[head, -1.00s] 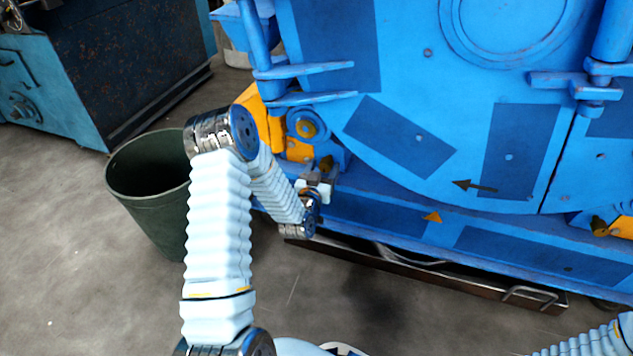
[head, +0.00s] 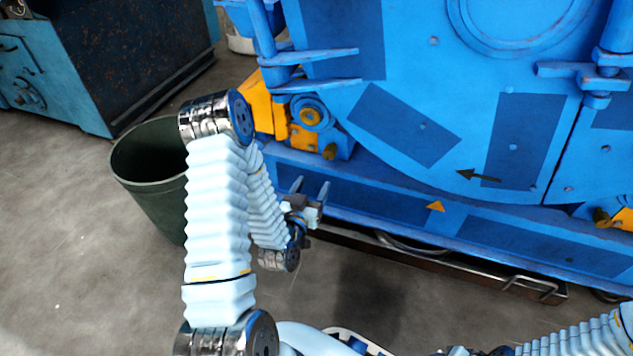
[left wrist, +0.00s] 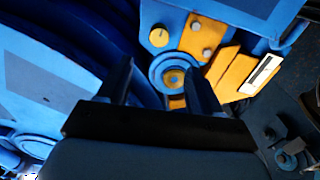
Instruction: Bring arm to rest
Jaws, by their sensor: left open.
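My left arm (head: 218,215) reaches up from the bottom of the head view and bends down at its elbow. My left gripper (head: 309,187) is open and empty, in front of the blue machine's lower beam (head: 375,203). In the left wrist view its two dark fingers (left wrist: 158,84) stand apart with nothing between them. Beyond them are a round blue fitting with a yellow centre (left wrist: 175,79) and an orange bracket (left wrist: 203,38). Part of my right arm (head: 580,335) shows at the bottom right; its gripper is not in view.
The large blue drum machine (head: 430,80) fills the upper right. A dark metal tray (head: 450,268) with a handle lies under it. A dark green bin (head: 150,185) stands just left of my left arm. Another blue machine (head: 120,60) is at the upper left. Grey floor is clear at lower left.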

